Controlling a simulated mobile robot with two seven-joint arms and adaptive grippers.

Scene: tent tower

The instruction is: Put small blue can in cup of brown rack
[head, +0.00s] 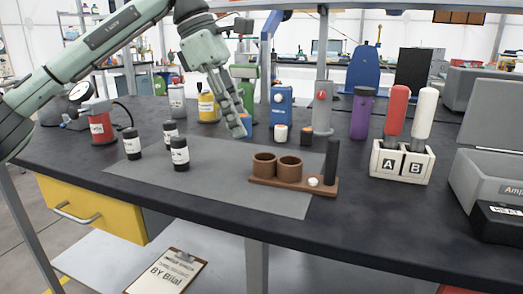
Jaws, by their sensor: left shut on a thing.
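The brown rack (322,188) stands on the grey mat, with two round brown cups side by side, a left cup (264,166) and a right cup (289,168). Both cups look empty, though their bottoms are hidden. A small blue can (246,124) shows at the fingertips of my left gripper (241,126). The left gripper is shut on it, behind and left of the rack and apart from it; the fingers hide part of the can. My right gripper is not in view.
Black bottles (180,154) stand on the left of the grey mat (235,196). Behind the rack are a blue device (281,104) and a purple bottle (361,113). A white A/B holder (402,163) is to the right. The mat's front is clear.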

